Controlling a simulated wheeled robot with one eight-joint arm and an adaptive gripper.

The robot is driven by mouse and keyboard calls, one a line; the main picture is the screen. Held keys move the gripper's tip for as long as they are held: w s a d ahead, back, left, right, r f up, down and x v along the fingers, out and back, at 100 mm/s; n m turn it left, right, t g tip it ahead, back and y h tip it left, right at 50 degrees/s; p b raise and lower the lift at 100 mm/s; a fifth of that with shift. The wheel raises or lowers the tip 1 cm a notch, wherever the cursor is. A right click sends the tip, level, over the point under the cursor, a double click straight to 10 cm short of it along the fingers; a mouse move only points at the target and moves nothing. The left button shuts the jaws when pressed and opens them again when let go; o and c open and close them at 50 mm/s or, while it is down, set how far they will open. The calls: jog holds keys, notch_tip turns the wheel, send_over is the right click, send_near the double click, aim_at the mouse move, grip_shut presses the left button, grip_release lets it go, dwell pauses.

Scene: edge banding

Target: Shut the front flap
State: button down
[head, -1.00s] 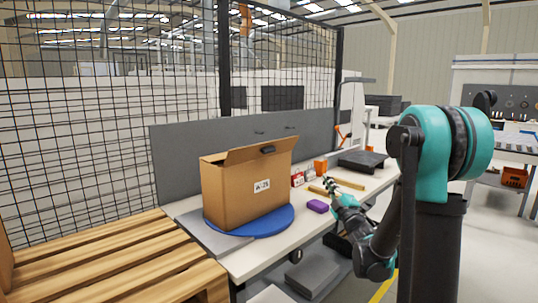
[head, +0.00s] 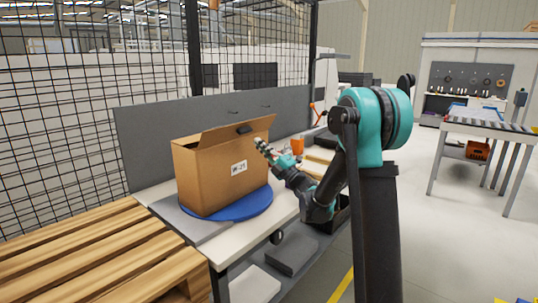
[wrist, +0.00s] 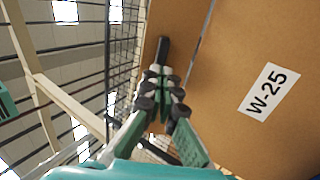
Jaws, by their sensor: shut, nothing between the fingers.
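A brown cardboard box (head: 212,178) with a white W-25 label stands on a blue round turntable (head: 248,208) on the workbench. Its flap (head: 222,133) stands up at a slant along the top, with a small dark item (head: 244,129) near its right part. In the wrist view the labelled face (wrist: 265,45) fills the right, and a dark gap separates it from a flap panel (wrist: 178,40). My gripper (head: 261,146) is shut and empty, near the box's upper right corner. Its fingers (wrist: 161,75) overlap the flap in the wrist view; contact cannot be told.
A wooden pallet (head: 100,250) stands at the front left. A grey panel (head: 145,150) and mesh fence rise behind the bench. An orange item (head: 298,145) sits on the bench beyond my arm. A roller table (head: 490,130) stands far right, with open floor before it.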

aim_at(248, 131)
jog(key=shift+x, duration=2.15)
jog(key=shift+r, duration=0.15)
jog(key=shift+r+h, duration=0.15)
jog(key=shift+h, duration=0.15)
